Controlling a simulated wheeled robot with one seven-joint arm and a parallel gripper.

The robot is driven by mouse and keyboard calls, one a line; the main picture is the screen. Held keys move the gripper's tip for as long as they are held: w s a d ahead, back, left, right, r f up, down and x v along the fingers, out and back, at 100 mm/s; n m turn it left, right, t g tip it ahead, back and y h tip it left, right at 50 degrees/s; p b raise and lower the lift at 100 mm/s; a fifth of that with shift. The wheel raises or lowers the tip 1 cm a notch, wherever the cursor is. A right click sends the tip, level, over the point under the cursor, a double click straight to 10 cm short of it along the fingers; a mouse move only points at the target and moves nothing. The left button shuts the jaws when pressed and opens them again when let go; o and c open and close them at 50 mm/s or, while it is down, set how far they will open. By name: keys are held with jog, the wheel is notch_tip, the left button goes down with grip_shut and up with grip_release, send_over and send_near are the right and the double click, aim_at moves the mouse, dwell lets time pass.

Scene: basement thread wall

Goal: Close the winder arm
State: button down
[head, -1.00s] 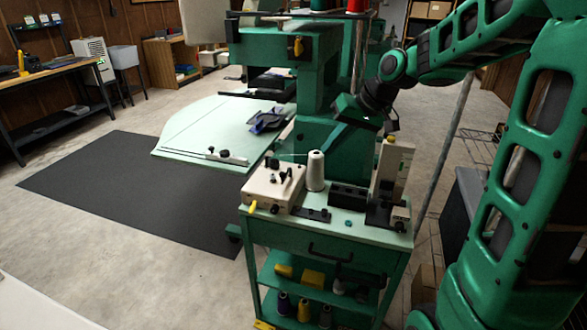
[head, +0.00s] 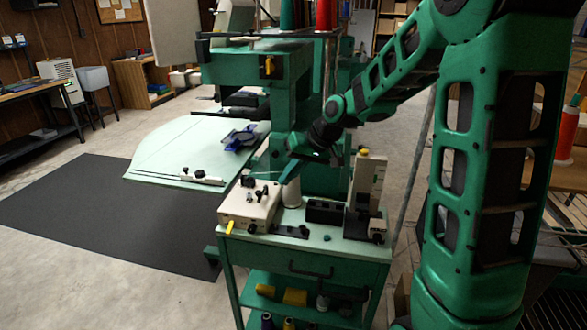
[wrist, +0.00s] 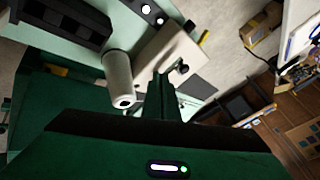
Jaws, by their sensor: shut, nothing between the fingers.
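The cream winder box (head: 250,205) sits at the left of the green cart's top, with black knobs and posts on it and a yellow lever (head: 230,227) at its front. Which part is the winder arm is too small to tell. In the wrist view the winder (wrist: 170,50) lies just beyond my fingers. A white thread cone (head: 292,193) stands right of the winder; it also shows in the wrist view (wrist: 118,78). My gripper (head: 285,172) is shut and empty, above the cart by the cone and partly covering it. The wrist view shows its fingers (wrist: 162,97) together.
A black block (head: 325,211) and a tall cream device (head: 367,185) stand on the right of the cart top. The green machine (head: 290,95) rises behind, with a pale table (head: 180,150) at left. Floor around the dark mat (head: 100,215) is clear.

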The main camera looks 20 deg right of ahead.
aim_at(262, 196)
jog(key=shift+w+a+f, duration=0.25)
jog(key=shift+a+f, duration=0.2)
jog(key=shift+a, duration=0.35)
jog(key=shift+w+a+f, duration=0.25)
jog(key=shift+a+f, duration=0.2)
jog(key=shift+a, duration=0.3)
jog(key=shift+w+a+f, duration=0.25)
jog(key=shift+a+f, duration=0.2)
jog(key=shift+a, duration=0.35)
jog(key=shift+d, duration=0.1)
